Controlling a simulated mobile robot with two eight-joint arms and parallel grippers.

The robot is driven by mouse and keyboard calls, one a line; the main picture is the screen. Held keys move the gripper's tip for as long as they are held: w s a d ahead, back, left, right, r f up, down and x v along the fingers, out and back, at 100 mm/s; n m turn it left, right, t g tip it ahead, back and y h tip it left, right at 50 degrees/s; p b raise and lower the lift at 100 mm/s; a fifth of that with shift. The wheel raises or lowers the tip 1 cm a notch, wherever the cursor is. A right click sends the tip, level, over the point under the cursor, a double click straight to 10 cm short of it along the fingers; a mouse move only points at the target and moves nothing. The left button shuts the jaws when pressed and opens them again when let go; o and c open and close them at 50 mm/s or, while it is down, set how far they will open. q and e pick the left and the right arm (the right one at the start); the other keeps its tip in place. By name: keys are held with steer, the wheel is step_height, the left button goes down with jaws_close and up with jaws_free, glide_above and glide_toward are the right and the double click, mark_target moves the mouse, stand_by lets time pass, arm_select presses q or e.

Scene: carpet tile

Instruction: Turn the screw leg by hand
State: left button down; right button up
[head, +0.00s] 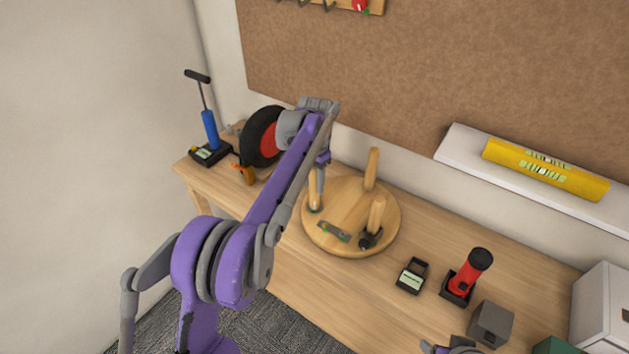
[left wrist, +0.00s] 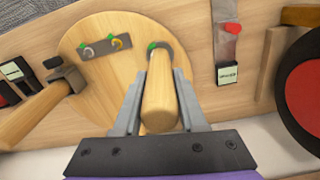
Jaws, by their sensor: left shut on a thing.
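A round wooden board (head: 345,225) lies on the workbench with several wooden legs standing up from it. My left gripper (head: 317,180) is over the board's left side, shut on the screw leg (head: 313,201). In the left wrist view the screw leg (left wrist: 160,95) is upright between the two fingers, with a grey ring and a green mark at its base. Another leg (head: 371,170) stands at the back. A third leg (head: 376,214) stands at the right with a dark clamp-like piece at its base.
A small plate with coloured hooks (head: 334,232) lies on the board. A black wheel with a red hub (head: 262,137) and a blue pump (head: 210,130) stand left. A small labelled device (head: 412,276) and a red torch-like tool (head: 469,272) stand right. The bench's front is clear.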

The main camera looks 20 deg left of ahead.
stand_by(0.3)
arm_select(q)
steer(key=shift+c, duration=2.3)
jaws_free()
steer(key=shift+r, duration=0.1)
step_height(320, 180, up, 11)
steer(key=shift+f+p, duration=0.2)
steer(key=shift+p, duration=0.5)
arm_select(e)
steer(key=shift+w+r, duration=0.25)
steer(key=shift+r, duration=0.3)
steer(key=shift+w+r, duration=0.25)
steer(key=shift+r, duration=0.25)
arm_select(q)
steer(key=shift+s, duration=0.1)
